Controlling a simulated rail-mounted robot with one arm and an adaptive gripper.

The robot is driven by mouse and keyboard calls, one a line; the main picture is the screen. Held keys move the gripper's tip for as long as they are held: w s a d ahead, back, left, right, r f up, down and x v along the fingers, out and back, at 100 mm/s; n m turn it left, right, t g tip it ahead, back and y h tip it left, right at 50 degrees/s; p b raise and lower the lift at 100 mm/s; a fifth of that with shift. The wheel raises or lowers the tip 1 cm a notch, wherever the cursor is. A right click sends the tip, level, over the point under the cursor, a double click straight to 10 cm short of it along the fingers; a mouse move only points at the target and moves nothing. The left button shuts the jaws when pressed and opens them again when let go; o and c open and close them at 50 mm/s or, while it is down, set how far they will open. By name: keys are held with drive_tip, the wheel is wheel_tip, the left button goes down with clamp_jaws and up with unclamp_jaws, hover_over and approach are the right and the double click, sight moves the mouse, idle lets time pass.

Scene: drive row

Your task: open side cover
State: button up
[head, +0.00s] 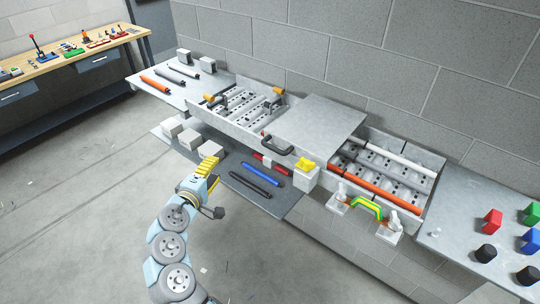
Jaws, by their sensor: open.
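A flat grey cover panel (320,122) lies over the middle of the long grey drive unit, and I take it as the side cover. It looks closed over what is beneath. A dark curved handle (278,146) shows at its front left edge. My gripper (211,162) is at the left front of the unit, below and left of the handle, and apart from it. Its yellow fingers are open, and I see nothing held between them.
Left of the cover, an open bay (238,106) has orange-tipped levers. Right of it, another bay holds orange and white rods (375,188). A green-yellow handle (366,207) juts forward. A lower shelf (285,200) carries blue and black rods. Open floor lies in front.

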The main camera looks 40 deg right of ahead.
sight(273, 150)
drive_tip(key=s+d+r+m+g+h+b, duration=0.1)
drive_tip(key=s+d+r+m+g+h, duration=0.1)
drive_tip(key=s+d+m+g, duration=0.35)
drive_tip(key=d+f, duration=0.1)
drive_tip(key=d, duration=0.4)
drive_tip(key=w+d+f+n, duration=0.1)
drive_tip(key=d, duration=0.4)
drive_tip(key=w+d+f+n, duration=0.1)
drive_tip(key=d, duration=0.4)
drive_tip(key=shift+w+f, duration=0.1)
drive_tip(key=shift+w, duration=0.1)
clamp_jaws()
